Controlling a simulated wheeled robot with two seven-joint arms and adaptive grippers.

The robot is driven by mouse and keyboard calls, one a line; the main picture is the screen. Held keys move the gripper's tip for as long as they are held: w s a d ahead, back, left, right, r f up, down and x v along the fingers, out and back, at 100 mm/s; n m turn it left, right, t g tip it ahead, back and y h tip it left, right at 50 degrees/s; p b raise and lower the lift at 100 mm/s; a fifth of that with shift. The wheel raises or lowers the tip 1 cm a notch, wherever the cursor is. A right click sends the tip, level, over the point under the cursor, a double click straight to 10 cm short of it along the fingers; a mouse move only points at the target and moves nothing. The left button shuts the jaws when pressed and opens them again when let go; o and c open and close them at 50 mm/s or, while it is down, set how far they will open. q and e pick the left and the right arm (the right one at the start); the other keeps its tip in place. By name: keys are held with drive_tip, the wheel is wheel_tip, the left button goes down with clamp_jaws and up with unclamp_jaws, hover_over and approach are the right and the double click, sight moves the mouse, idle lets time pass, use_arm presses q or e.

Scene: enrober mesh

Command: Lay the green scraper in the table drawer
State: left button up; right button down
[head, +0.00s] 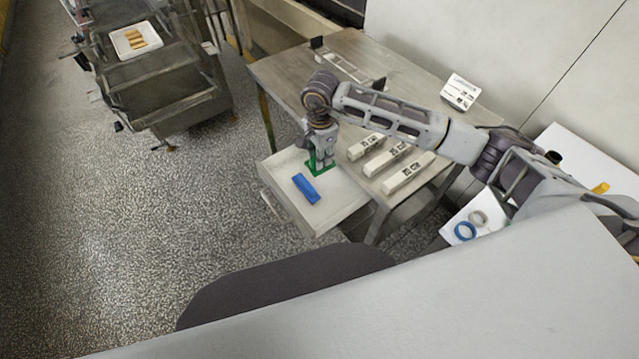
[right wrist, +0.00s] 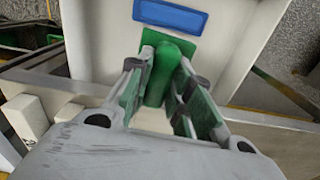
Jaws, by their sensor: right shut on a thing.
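The green scraper (head: 321,168) is at the far end of the open, white-lined table drawer (head: 333,203). My right gripper (head: 320,157) reaches down over the drawer and is shut on the scraper. In the right wrist view the green scraper (right wrist: 163,75) stands between the two fingers of my right gripper (right wrist: 165,90), with its flat green part beyond them. Whether the scraper touches the drawer floor I cannot tell. A blue flat piece (head: 306,188) lies in the drawer beside it, and it also shows in the right wrist view (right wrist: 170,16). My left gripper is not in view.
Several white boxes with dark labels (head: 408,172) lie on the metal table (head: 290,75) right of the drawer. A small sign (head: 460,92) stands at the table's back. Blue tape (head: 465,231) lies at right. A metal machine with a white tray (head: 118,46) stands far left. The floor between is clear.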

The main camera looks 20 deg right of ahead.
drive_tip(key=m, duration=0.4)
drive_tip(key=shift+f, duration=0.1)
drive_tip(key=m, duration=0.4)
drive_tip(key=shift+w+a+m, duration=0.1)
drive_tip(key=shift+w+m, duration=0.05)
drive_tip(key=shift+m, duration=0.25)
drive_tip(key=m, duration=0.4)
drive_tip(key=shift+f, duration=0.1)
drive_tip(key=shift+m, duration=2.1)
drive_tip(key=shift+f, duration=0.1)
hover_over(319, 184)
drive_tip(key=shift+f+p, duration=0.4)
drive_tip(key=shift+f, duration=2.6)
drive_tip(key=shift+f, duration=1.9)
